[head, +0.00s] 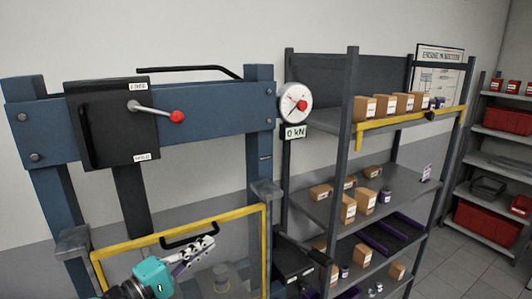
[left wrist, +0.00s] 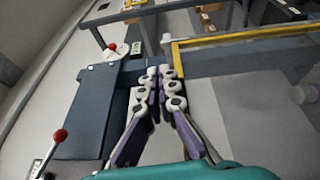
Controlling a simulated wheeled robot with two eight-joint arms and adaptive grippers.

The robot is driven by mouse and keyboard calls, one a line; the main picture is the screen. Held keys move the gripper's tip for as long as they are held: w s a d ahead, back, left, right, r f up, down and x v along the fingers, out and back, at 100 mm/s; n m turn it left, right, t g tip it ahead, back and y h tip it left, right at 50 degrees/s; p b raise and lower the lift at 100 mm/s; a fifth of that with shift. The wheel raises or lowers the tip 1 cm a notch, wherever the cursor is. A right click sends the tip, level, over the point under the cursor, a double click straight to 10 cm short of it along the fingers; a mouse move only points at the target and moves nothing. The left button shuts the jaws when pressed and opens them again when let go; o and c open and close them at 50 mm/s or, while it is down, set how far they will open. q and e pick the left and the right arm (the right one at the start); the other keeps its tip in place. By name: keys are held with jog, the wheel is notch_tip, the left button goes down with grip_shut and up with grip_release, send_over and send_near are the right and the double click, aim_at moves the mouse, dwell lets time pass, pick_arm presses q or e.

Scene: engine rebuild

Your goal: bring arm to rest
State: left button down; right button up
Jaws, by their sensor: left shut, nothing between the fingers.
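My left gripper (head: 203,246) is low in the head view, in front of the yellow-framed guard of the blue press. Its white and purple fingers are together and hold nothing. In the left wrist view the gripper (left wrist: 164,72) points toward the blue press frame, with its fingertips close together near the yellow bar. Whether it touches the guard cannot be told. My right gripper is not in either view.
A blue press frame (head: 205,120) carries a red-knobbed lever (head: 155,111) and a dial gauge (head: 295,103). The yellow guard frame (head: 180,222) has a black handle. Shelves with cardboard boxes (head: 365,201) stand to the right. Red bins (head: 484,220) are at the far right, beyond open floor.

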pick_arm(q)
jog(key=s+d+f+m+g+y+b, duration=0.1)
jog(key=s+d+f+m+g+b, duration=0.15)
jog(key=f, duration=0.45)
jog(key=s+d+f+m+g+y+b, duration=0.1)
jog(key=s+d+f+b, duration=0.15)
jog(key=f, duration=0.45)
jog(key=s+a+f+m+g+y+b, duration=0.1)
jog(key=s+a+f+m+y+b, duration=0.1)
jog(key=f, duration=0.5)
jog(key=s+a+f+m+g+y+b, duration=0.1)
jog(key=s+a+f+m+y+b, duration=0.1)
jog(key=f, duration=0.6)
jog(key=s+a+f+m+g+y+b, duration=0.2)
jog(key=s+a+f+m+y+b, duration=0.1)
jog(key=s+f, duration=0.4)
jog(key=shift+f+y+b, duration=0.5)
jog(key=shift+y+b, duration=0.4)
jog(key=shift+y, duration=0.3)
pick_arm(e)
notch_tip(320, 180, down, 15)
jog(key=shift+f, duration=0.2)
